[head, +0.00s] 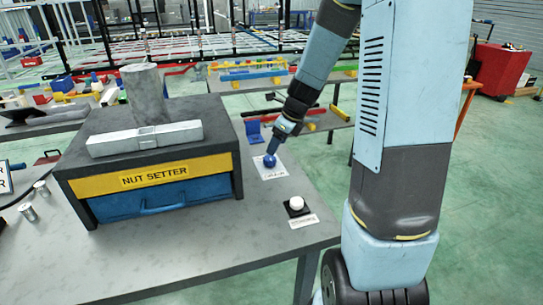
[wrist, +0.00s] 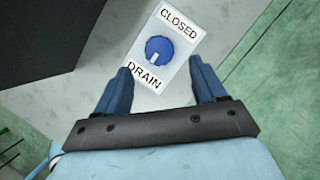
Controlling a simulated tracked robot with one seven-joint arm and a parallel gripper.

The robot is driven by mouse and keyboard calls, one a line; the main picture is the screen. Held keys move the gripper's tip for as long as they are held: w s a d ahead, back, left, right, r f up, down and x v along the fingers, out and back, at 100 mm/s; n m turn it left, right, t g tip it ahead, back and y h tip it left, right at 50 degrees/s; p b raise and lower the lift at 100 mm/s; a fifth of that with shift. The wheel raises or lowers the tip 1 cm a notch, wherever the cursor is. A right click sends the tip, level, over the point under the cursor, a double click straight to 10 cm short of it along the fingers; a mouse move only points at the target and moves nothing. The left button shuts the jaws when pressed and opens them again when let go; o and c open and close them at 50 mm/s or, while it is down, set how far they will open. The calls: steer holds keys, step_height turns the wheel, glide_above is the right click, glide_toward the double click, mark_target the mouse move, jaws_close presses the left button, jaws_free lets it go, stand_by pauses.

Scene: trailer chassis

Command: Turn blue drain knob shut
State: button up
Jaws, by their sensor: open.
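The blue drain knob (wrist: 159,49) sits on a white plate (wrist: 186,46) lettered CLOSED at one end and DRAIN at the other. Its white mark lies on the side toward DRAIN. In the head view the knob (head: 269,161) is on the grey bench, right of the nut setter box. My gripper (wrist: 161,68) is open and empty. Its two blue fingers point toward the knob and lie either side of it in the wrist view, with the knob a little beyond the tips. In the head view my gripper (head: 273,147) is just above the knob; any contact cannot be told.
The dark nut setter box (head: 150,160) with a blue drawer (head: 160,196) stands left of the knob. A white knob (head: 296,203) on a black base is nearer the bench's front edge. A blue bracket (head: 253,131) stands behind. The bench's right edge is close.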

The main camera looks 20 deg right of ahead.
mark_target(270, 158)
steer(key=shift+x, duration=3.15)
steer(key=shift+c, duration=0.5)
steer(key=c, duration=0.9)
steer(key=shift+c, duration=0.2)
